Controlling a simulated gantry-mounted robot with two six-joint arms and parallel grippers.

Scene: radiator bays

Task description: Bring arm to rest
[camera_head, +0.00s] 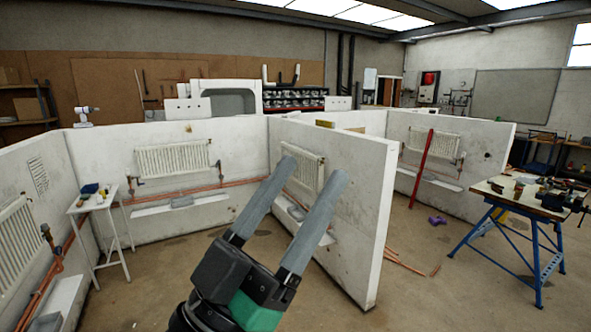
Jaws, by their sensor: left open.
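My left gripper (312,173) shows at the bottom centre of the head view, black and green with two long grey fingers. The fingers are apart, pointing up and to the right, with nothing between them. They stand in front of a white partition wall and overlap a radiator (303,168) in the middle bay. My right gripper is not in view.
A white partition wall (362,215) stands just beyond the fingers. A small white table (92,203) with tools stands at the left. A blue-legged workbench (535,200) stands at the right.

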